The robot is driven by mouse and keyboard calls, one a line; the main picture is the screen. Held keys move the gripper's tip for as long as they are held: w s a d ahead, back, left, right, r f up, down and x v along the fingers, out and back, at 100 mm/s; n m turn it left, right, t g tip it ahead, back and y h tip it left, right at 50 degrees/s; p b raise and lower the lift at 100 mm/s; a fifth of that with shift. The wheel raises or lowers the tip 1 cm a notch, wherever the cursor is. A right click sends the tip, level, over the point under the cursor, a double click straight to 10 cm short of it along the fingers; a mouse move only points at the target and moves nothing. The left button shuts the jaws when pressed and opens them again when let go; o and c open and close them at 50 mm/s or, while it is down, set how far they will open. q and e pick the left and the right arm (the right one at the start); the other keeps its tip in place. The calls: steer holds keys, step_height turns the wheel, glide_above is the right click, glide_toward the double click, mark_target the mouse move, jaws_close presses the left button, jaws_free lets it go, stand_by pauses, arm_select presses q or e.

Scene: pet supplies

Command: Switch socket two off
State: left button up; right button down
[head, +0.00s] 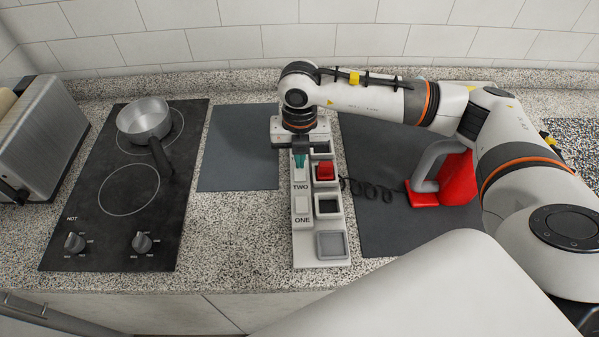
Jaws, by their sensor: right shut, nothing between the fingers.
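A pale power strip (309,258) lies on the counter, with switches on its left and sockets on its right. Labels TWO and ONE are readable. The socket two switch (300,176) is just above the word TWO, partly covered by my right gripper. I cannot tell its position. A red plug (325,171) sits in the socket beside it. My right gripper (299,162) points down with teal fingertips shut and empty, at the switch's upper part; I cannot tell whether they touch it. The strip's far end is hidden by my right wrist. My left gripper is not in view.
A red iron (454,180) with a coiled cord stands on a dark mat (390,232) at right. A hob (95,216) with a metal pan (144,118) and a toaster (38,138) are at left. Another dark mat (238,148) is clear.

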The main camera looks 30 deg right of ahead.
steer(key=shift+f+b, duration=0.55)
steer(key=shift+f, duration=0.1)
steer(key=shift+r, duration=0.1)
steer(key=shift+r+p, duration=0.65)
steer(key=shift+r, duration=0.25)
steer(key=shift+r+p, duration=1.4)
steer(key=shift+r, duration=1.15)
